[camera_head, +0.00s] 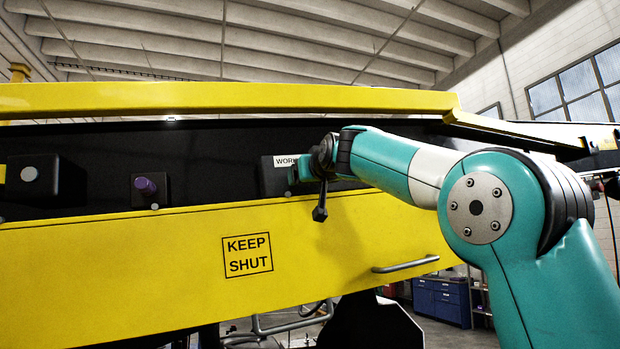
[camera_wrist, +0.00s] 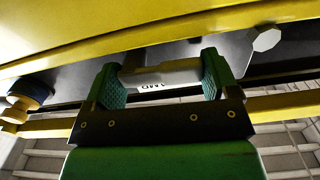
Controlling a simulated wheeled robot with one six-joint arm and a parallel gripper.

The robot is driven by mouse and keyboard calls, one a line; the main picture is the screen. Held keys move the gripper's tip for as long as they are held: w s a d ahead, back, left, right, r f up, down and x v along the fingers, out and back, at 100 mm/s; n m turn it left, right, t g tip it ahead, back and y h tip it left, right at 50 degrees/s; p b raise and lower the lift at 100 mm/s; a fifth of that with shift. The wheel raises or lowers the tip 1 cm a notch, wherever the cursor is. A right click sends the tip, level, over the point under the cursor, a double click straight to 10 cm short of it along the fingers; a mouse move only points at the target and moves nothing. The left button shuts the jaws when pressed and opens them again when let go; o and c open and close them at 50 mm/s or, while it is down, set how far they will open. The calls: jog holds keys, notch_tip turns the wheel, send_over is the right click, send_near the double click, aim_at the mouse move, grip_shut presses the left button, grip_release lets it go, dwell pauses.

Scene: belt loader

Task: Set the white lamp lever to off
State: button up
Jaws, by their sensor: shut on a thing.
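The white lamp lever (camera_wrist: 160,76) shows in the wrist view as a pale bar with dark, partly hidden lettering. My gripper (camera_wrist: 162,66) has its green pads on either side of the bar and is shut on it. In the head view my gripper (camera_head: 298,172) is at a dark housing with a white label (camera_head: 282,161) reading "WOR"; the rest of the label is hidden by my arm. The lever itself is hidden there, so I cannot tell its setting.
A purple knob (camera_head: 146,186) and a black box with a grey button (camera_head: 29,173) sit to the left on the dark panel. A yellow rail (camera_head: 220,98) runs above. Below is a yellow "KEEP SHUT" cover (camera_head: 120,260) with a grey handle (camera_head: 405,264).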

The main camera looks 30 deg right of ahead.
jog(key=shift+f+n, duration=0.15)
jog(key=shift+n, duration=0.25)
jog(key=o, duration=0.8)
jog(key=shift+s, duration=0.1)
jog(key=b+v, duration=0.7)
jog(key=v, duration=1)
jog(key=shift+b, duration=0.3)
jog(key=shift+s, duration=0.1)
